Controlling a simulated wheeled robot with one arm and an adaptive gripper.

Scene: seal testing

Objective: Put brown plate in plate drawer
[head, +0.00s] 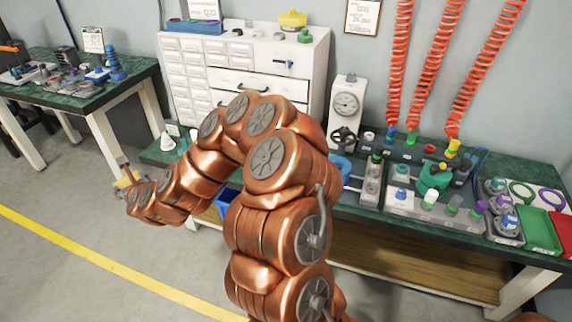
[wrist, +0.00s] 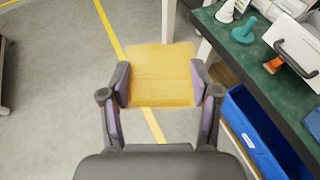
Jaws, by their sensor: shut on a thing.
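A square yellow-brown plate (wrist: 162,88) is held between the two fingers of my gripper (wrist: 160,95) in the wrist view. The plate is over the grey floor, to the left of the bench. In the head view my gripper (head: 126,178) is small at the left end of my copper arm, with a bit of the plate (head: 129,181) showing. A white drawer cabinet (head: 265,57) stands on the bench, with small drawers on its left and wider ones on its right. I cannot tell which is the plate drawer. My arm hides part of the cabinet's lower front.
A green-topped bench (wrist: 240,60) runs along the right in the wrist view, with a blue bin (wrist: 262,135) below it. A teal stamp-like piece (wrist: 244,31) stands on the bench. A yellow line (head: 120,266) crosses the open floor. Another bench (head: 85,98) is at left.

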